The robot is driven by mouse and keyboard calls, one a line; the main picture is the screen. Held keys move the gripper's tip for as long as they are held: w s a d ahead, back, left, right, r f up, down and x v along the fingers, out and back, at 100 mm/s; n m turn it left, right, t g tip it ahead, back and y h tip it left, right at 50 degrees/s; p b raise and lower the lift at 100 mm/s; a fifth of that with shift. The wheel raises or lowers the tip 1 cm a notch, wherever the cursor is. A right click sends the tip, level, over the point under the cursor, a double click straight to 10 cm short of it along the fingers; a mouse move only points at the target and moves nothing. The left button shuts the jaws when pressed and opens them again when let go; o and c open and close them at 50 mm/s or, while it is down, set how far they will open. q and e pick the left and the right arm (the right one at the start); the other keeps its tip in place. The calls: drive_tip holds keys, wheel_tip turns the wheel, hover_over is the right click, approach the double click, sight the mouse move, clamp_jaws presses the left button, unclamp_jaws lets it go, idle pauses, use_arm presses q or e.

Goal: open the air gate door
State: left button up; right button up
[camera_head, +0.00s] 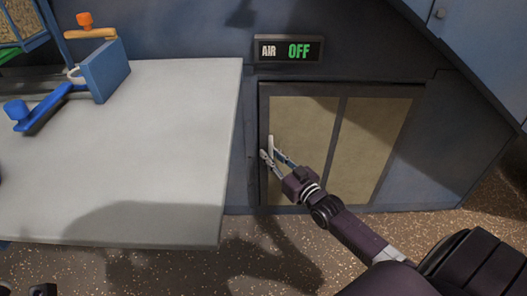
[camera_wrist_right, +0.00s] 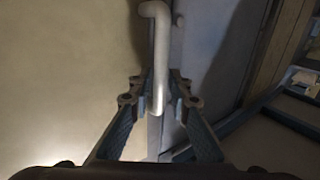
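The air gate door (camera_head: 300,125) is a low tan panel in a dark frame, and it looks closed. Its pale upright handle (camera_head: 271,146) is at the panel's left side. In the right wrist view the handle (camera_wrist_right: 160,45) is a white bar with a bent top. My right gripper (camera_head: 271,157) is at the handle, with a finger on each side of it. In the right wrist view its fingertips (camera_wrist_right: 160,103) are close against the bar and look shut on it. Only dark parts, perhaps of my left gripper, show at the head view's bottom left corner.
A sign (camera_head: 288,50) reading "AIR OFF" is above the door. A light grey table (camera_head: 150,150) stands close on the left, with a blue and orange fixture (camera_head: 105,68) on it. A second tan panel (camera_head: 372,140) is right of the door. Speckled floor lies in front.

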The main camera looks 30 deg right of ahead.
drive_tip(key=shift+w+r, duration=0.1)
drive_tip(key=shift+c, duration=0.5)
clamp_jaws()
drive_tip(key=shift+s, duration=0.2)
